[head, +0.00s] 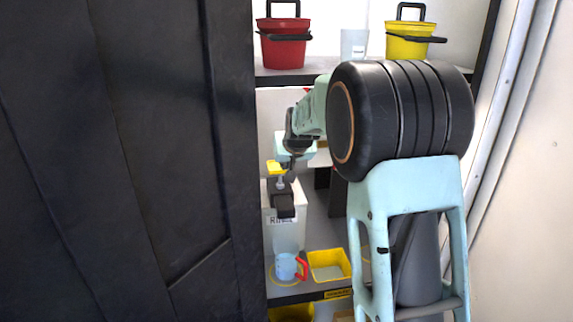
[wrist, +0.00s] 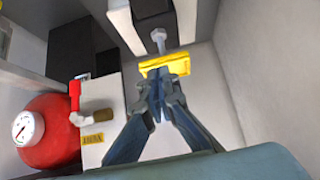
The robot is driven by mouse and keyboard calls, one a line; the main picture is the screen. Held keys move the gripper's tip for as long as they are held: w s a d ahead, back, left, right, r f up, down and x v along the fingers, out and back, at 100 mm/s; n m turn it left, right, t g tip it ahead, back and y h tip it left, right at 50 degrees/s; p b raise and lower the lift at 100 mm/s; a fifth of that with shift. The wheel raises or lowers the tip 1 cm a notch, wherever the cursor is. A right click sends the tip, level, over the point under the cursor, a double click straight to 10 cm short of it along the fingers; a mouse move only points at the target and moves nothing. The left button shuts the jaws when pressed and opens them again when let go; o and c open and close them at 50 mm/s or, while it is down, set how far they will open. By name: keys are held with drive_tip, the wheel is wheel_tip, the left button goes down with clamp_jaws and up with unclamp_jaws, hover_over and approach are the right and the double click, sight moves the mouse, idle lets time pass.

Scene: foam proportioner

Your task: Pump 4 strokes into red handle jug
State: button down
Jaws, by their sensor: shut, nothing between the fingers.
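The light blue jug (head: 285,266) with a red handle (head: 302,268) stands upright on the lower counter in the head view, inside a yellow outline. Behind it is a pale tank (head: 287,236) with a partly readable label, a dark spout block (head: 285,206) and a yellow pump handle (head: 276,167) on a metal rod. My gripper (head: 288,168) is just above and beside the yellow handle. In the wrist view my gripper (wrist: 154,82) is shut and empty, its tips overlapping the yellow handle (wrist: 178,63); I cannot tell whether they touch it. The jug is outside the wrist view.
A yellow tray (head: 329,265) sits right of the jug. A red bucket (head: 283,50), a clear cup (head: 354,44) and a yellow bucket (head: 407,46) stand on the upper shelf. A black door panel (head: 120,150) fills the left. A red gauged vessel (wrist: 48,132) shows in the wrist view.

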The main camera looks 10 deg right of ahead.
wheel_tip(320, 180, up, 9)
drive_tip(key=p, duration=0.3)
drive_tip(key=shift+s+a+p, duration=0.25)
drive_tip(key=shift+a+p, duration=0.05)
drive_tip(key=shift+a, duration=0.1)
drive_tip(key=shift+f, duration=0.1)
drive_tip(key=p, duration=0.1)
approach(279, 164)
drive_tip(key=w, duration=0.3)
drive_tip(key=shift+w, duration=0.2)
wheel_tip(279, 164, down, 2)
drive_tip(key=shift+w+f, duration=0.2)
drive_tip(key=shift+f, duration=0.9)
